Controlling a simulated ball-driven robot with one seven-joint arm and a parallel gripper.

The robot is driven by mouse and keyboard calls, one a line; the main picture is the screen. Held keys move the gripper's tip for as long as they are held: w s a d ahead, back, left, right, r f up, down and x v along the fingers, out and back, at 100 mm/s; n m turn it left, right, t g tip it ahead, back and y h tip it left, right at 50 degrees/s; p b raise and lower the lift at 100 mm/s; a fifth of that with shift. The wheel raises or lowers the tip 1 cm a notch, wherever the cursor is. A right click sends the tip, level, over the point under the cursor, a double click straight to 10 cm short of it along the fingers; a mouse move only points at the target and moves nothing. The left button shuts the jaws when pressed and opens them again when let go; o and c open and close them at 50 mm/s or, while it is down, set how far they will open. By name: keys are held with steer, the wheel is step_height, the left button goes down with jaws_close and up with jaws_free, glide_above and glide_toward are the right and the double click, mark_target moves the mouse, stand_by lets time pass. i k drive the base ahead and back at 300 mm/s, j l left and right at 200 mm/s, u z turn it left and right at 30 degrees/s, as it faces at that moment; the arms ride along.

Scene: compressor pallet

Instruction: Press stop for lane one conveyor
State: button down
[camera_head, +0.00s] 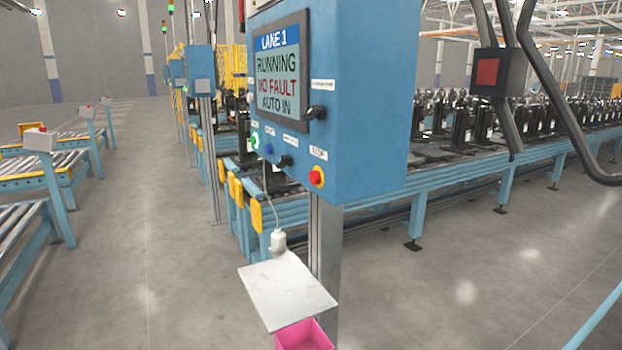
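The blue control panel (362,110) stands on a grey post (325,240) in the centre. Its screen (281,70) reads LANE 1, RUNNING, NO FAULT, AUTO IN. The red stop button (317,177) on a yellow collar sits at the panel's lower right, under a small label that seems to read STOP. A lit green button (255,140), a blue button (268,149) and a black knob (284,161) lie to its left. A black handle (315,112) projects beside the screen. I cannot make out my gripper, and nothing touches the stop button.
A white tilted plate (288,290) and a pink bin (303,337) are below the panel. A white corded device (278,241) hangs above the plate. A loaded conveyor (470,175) runs behind; the left aisle is clear.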

mark_target(314, 176)
steer(key=i+j+z, duration=0.15)
steer(key=i+j, duration=0.25)
steer(key=i, duration=0.3)
steer(key=i+j+z, duration=0.1)
steer(key=i+j, duration=0.4)
steer(key=i, duration=0.15)
